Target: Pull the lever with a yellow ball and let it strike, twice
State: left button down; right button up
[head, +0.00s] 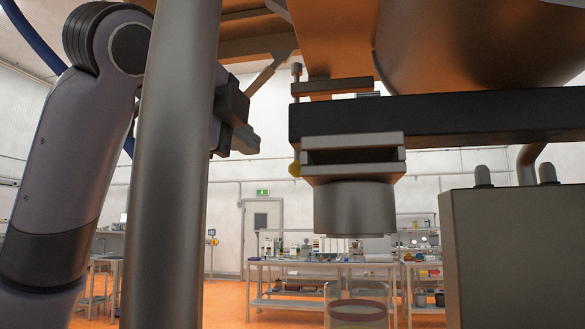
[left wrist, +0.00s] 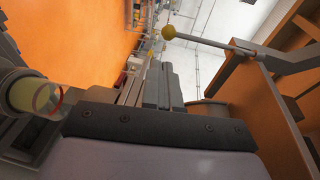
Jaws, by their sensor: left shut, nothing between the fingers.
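A yellow ball (head: 295,169) shows in the head view, beside a grey metal outlet (head: 355,209) under a black bar. In the left wrist view the yellow ball (left wrist: 168,32) sits on the end of a thin grey rod (left wrist: 210,44) coming from the right. My left gripper (head: 246,140) is shut and empty, to the left of the ball and a little higher, with a gap in the head view. In the left wrist view its fingers (left wrist: 158,78) point towards the ball's side without visible contact. My right gripper is not in view.
A clear container with a pink band (head: 358,302) stands below the outlet. A grey post (head: 170,190) crosses in front of my left arm. A grey box (head: 510,255) stands at right. Benches with items (head: 320,264) are far behind. A smaller yellow spot (left wrist: 151,53) lies near my fingertips' outline.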

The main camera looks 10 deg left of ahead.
aim_at(293, 170)
pick_arm(q)
jog(key=shift+s, duration=0.15)
jog(key=p+x, duration=0.1)
jog(key=x, duration=0.3)
jog(key=r+p+x, duration=0.1)
jog(key=p+x, duration=0.1)
jog(key=x, duration=0.3)
jog(key=p+x, duration=0.2)
jog(key=x, duration=0.3)
jog(key=shift+r, duration=0.15)
